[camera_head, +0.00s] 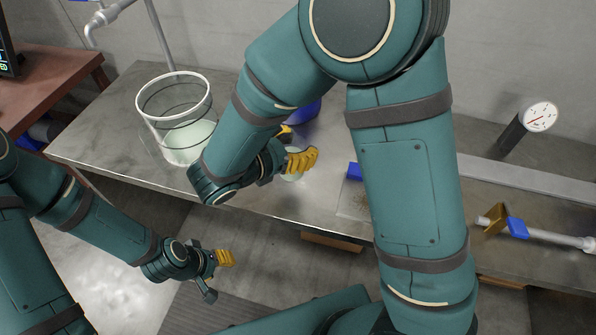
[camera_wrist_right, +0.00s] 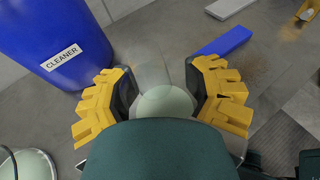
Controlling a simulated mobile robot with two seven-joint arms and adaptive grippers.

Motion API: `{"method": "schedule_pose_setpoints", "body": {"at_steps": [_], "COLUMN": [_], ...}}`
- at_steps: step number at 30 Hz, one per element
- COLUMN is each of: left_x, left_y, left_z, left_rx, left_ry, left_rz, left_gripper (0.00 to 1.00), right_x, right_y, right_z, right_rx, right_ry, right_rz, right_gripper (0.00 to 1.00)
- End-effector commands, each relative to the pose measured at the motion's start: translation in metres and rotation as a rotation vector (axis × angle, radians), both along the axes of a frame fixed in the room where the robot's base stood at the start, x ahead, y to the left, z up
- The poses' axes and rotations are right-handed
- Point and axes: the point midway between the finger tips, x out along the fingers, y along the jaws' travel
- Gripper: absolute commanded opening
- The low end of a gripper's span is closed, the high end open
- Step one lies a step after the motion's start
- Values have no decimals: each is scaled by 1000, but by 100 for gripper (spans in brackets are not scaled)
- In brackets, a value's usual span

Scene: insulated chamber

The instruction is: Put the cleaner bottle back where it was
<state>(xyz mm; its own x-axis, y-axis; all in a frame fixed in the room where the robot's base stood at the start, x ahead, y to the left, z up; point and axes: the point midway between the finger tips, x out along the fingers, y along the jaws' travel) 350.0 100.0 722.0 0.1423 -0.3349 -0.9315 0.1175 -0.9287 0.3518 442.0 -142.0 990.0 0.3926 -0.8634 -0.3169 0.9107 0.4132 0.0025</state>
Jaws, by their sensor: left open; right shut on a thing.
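A large blue container (camera_wrist_right: 55,40) labelled CLEANER stands at the upper left of the right wrist view, beside my right gripper. In the head view part of the blue container (camera_head: 305,112) shows behind my right arm. My right gripper (camera_head: 293,148) is shut on a clear vessel with pale green contents (camera_wrist_right: 165,102), low over the metal table; my arm hides much of it. I cannot tell whether the vessel touches the table. My left gripper (camera_head: 220,274) is open and empty, in front of the table's edge.
A glass tank (camera_head: 165,128) with pale liquid stands on the metal table (camera_head: 110,120) at left. A blue block (camera_head: 354,171) lies right of my right gripper. A gauge (camera_head: 540,117) and a pipe (camera_head: 560,238) with a blue-and-yellow fitting are at far right.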

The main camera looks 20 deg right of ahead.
Motion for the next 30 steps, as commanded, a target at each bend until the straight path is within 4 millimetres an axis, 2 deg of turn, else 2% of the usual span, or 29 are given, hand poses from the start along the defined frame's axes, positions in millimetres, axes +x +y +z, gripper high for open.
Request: {"method": "schedule_pose_setpoints", "body": {"at_steps": [1,3,10,16,28,29,30], "left_x": [1,1,2,4,4,4,4], "left_y": [0,0,0,1,1,1,1], "left_z": [-6,-8,-12,-21,-23,-22,-22], "left_rx": [0,0,1,2,3,3,2], "left_ry": [-2,-3,-6,-9,-11,-11,-10], "left_rz": [1,1,1,3,2,2,3], "left_gripper": [47,47,47,47,47,47,47], "right_x": [0,0,0,0,0,0,0], "right_y": [0,0,0,-1,0,0,0], "right_z": [-12,-21,-36,-63,-67,-67,-67], "right_rx": [-2,-1,-1,-2,0,0,0], "right_ry": [2,1,0,0,-2,-2,-2], "right_rz": [0,-1,-2,-1,-2,-2,-2], "right_gripper": [13,13,13,13,13,66,80]}}
